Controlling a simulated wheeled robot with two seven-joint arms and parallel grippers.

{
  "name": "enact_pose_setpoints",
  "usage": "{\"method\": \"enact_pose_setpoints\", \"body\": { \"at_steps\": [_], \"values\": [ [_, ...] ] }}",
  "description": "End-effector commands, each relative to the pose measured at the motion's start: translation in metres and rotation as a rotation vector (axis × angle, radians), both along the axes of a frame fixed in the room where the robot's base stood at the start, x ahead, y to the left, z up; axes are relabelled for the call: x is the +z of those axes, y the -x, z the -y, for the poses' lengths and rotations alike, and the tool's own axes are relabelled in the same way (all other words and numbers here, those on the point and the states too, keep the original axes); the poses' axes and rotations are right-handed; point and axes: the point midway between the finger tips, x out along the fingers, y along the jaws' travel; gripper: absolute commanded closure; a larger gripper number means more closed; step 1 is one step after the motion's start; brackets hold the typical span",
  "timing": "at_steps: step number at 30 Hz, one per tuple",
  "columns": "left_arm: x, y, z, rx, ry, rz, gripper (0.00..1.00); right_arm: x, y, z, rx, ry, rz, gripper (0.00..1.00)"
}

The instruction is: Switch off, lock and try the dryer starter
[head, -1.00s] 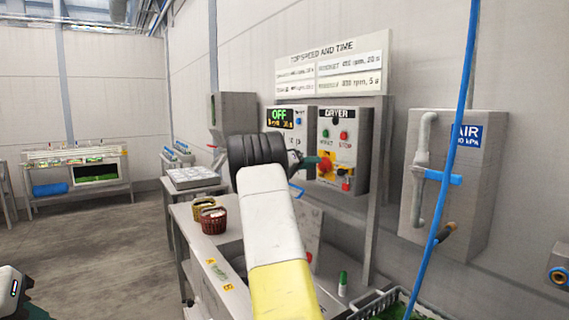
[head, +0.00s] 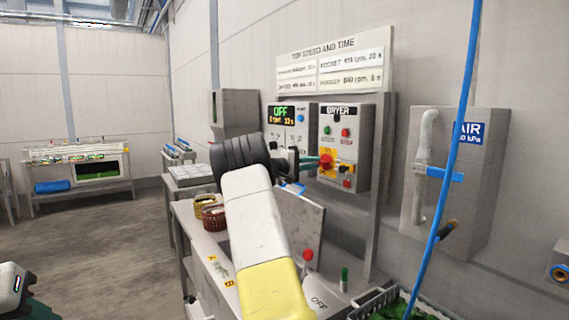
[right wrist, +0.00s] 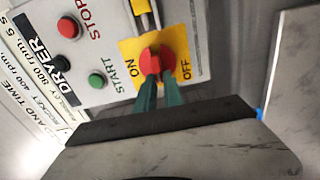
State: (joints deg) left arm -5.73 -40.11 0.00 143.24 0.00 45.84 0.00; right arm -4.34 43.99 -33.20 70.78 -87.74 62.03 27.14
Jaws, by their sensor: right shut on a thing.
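The dryer starter (head: 341,118) is a grey wall box with a green START button, a red STOP button and a red rotary handle on a yellow plate. The right wrist view shows the handle (right wrist: 158,58) close up, between the ON and OFF labels; which one it points to is unclear. My right gripper (right wrist: 160,92) is shut on this handle with its green fingers. In the head view the right gripper (head: 312,162) reaches the box from the left. A white and teal part of my left arm or gripper (head: 14,290) shows at the lower left; its fingertips cannot be made out.
A display panel (head: 281,113) reading OFF stands left of the starter. Below is a bench with baskets (head: 212,217) and a grey plate with a red knob (head: 307,254). An air box (head: 445,180) and a blue hose (head: 452,150) are at the right. A crate (head: 395,300) stands lower right.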

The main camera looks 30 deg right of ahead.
Motion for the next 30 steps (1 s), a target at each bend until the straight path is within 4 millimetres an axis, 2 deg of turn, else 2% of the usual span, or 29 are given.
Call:
{"method": "enact_pose_setpoints", "body": {
  "at_steps": [18, 19, 22, 30],
  "values": [
    [0.0000, 0.0000, 0.0000, 0.000, 0.000, 0.000, 0.64, -0.0020, -0.0010, -0.0011, 0.002, 0.002, -0.045, 1.00],
    [0.0000, 0.0000, 0.0000, 0.000, 0.000, 0.000, 0.64, -0.0021, -0.0010, -0.0011, 0.002, 0.002, -0.045, 0.86],
    [0.0000, 0.0000, 0.0000, 0.000, 0.000, 0.000, 0.64, -0.0020, -0.0009, -0.0010, 0.002, 0.003, -0.045, 0.67],
    [0.0000, 0.0000, 0.0000, 0.000, 0.000, 0.000, 0.64, -0.0013, -0.0003, -0.0004, 0.001, 0.003, -0.043, 0.67]
  ]
}}
